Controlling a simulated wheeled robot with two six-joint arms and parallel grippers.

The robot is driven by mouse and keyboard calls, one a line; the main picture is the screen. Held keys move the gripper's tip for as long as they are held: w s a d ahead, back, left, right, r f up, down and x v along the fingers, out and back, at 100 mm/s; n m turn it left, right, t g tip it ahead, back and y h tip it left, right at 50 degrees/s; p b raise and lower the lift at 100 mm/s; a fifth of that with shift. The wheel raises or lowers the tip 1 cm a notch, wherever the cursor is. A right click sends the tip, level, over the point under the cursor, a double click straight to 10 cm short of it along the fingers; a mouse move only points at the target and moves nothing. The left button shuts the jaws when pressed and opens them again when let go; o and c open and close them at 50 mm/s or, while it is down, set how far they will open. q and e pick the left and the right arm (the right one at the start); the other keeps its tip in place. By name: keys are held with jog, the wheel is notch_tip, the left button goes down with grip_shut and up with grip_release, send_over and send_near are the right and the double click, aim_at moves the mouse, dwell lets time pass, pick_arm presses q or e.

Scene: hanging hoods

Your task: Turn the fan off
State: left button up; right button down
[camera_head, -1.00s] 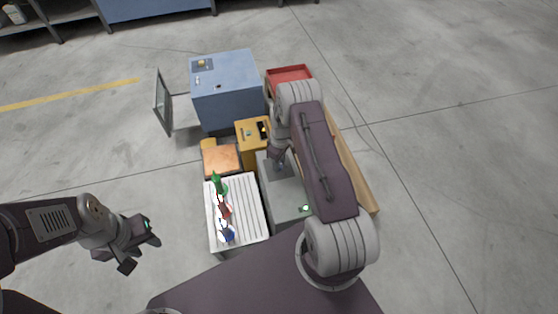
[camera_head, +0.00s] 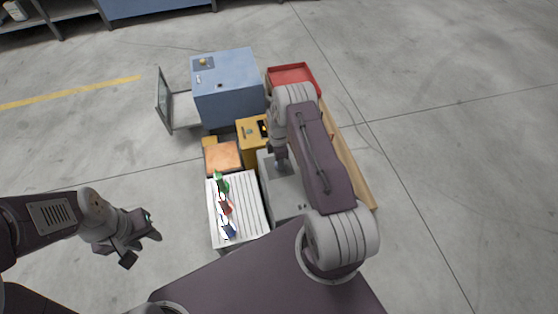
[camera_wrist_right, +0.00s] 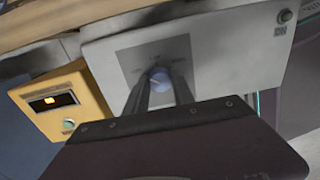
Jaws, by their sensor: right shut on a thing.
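A grey box (camera_head: 287,197) stands at the middle of the head view, partly hidden by my right arm. In the right wrist view its top (camera_wrist_right: 220,48) carries a dark square plate with a round blue-grey knob (camera_wrist_right: 160,78). I cannot tell from its markings whether this is the fan's control. My right gripper (camera_wrist_right: 161,84) is shut on the knob, one finger on each side. In the head view this gripper (camera_head: 281,164) is over the box's far part. My left gripper (camera_head: 143,246) is open and empty, apart from everything, at the left.
A yellow box (camera_head: 250,133), blue cabinet (camera_head: 228,85) with open door, red tray (camera_head: 292,76) and orange-topped block (camera_head: 222,156) stand beyond. A white ribbed rack (camera_head: 246,210) with coloured items is left. Floor is clear around.

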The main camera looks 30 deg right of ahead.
jog(key=shift+n, duration=0.4)
jog(key=c, duration=1.1)
grip_release()
jog(key=shift+o, duration=0.2)
notch_tip(320, 180, up, 9)
jog(key=p, duration=0.4)
jog(key=shift+w, duration=0.2)
